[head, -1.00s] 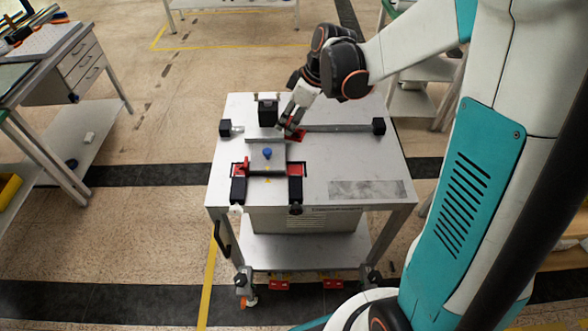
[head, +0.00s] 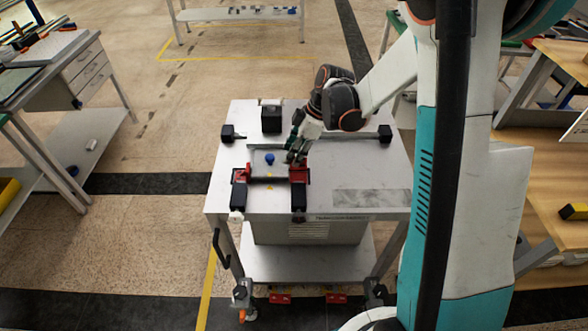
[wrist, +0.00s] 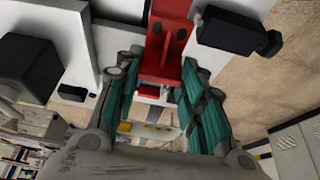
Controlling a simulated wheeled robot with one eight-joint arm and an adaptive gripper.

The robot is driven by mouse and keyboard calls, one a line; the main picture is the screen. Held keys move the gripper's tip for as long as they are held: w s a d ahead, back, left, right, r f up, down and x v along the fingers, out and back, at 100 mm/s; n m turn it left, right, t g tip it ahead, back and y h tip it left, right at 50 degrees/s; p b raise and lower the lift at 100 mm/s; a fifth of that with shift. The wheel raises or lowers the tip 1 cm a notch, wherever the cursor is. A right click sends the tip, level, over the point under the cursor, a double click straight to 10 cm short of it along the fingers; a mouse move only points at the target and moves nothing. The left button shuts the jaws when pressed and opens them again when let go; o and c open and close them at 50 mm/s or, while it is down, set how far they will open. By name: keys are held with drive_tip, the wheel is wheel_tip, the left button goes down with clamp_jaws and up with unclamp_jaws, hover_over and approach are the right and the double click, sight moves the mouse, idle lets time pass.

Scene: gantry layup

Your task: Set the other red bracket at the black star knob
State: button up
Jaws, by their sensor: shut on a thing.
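My gripper (head: 298,157) is shut on a red bracket (head: 300,174) at the right side of the small grey plate on the cart. In the wrist view the same bracket (wrist: 165,42) stands between the fingertips, with two dark holes in its upright face. It is low over the right black bar (head: 299,195); I cannot tell whether it is fully seated. A black knob (head: 298,217) is at the front end of that bar. The other red bracket (head: 241,174) is at the plate's left side, by the left black bar (head: 238,196), which ends in a pale knob (head: 237,217).
The plate (head: 262,160) carries a blue knob (head: 269,159). Behind it stands a black block (head: 271,119), with a rail between black end blocks (head: 227,132) and (head: 385,134). The cart top (head: 345,165) is clear on the right. A wooden bench stands right.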

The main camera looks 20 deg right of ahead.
drive_tip(key=shift+f+b, duration=0.85)
drive_tip(key=shift+f, duration=2.05)
drive_tip(key=shift+f, duration=0.2)
drive_tip(key=o, duration=1.1)
drive_tip(key=shift+c, duration=0.2)
drive_tip(key=shift+r, duration=0.1)
drive_tip(key=p+v, duration=0.4)
drive_tip(key=v, duration=0.8)
drive_tip(key=shift+r, duration=0.1)
